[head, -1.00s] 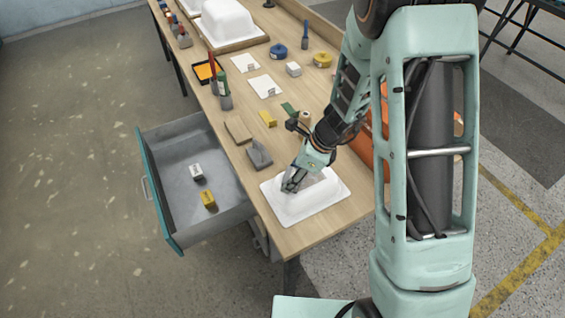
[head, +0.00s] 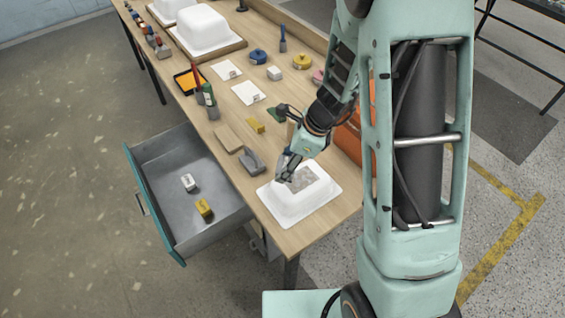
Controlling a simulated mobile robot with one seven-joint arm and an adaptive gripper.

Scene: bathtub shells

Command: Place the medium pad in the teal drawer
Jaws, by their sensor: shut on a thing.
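My gripper (head: 283,175) is just above the left far side of a white bathtub shell (head: 300,205) at the table's near end. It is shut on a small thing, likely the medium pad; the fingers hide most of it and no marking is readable. A grey rough patch shows on the shell's top. The teal drawer (head: 152,205) stands pulled out at the table's left side. A whitish block (head: 188,182) and a yellow block (head: 204,208) lie apart on its grey floor.
Larger white shells (head: 208,30) are at the far end. The drawer's near left floor is bare.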

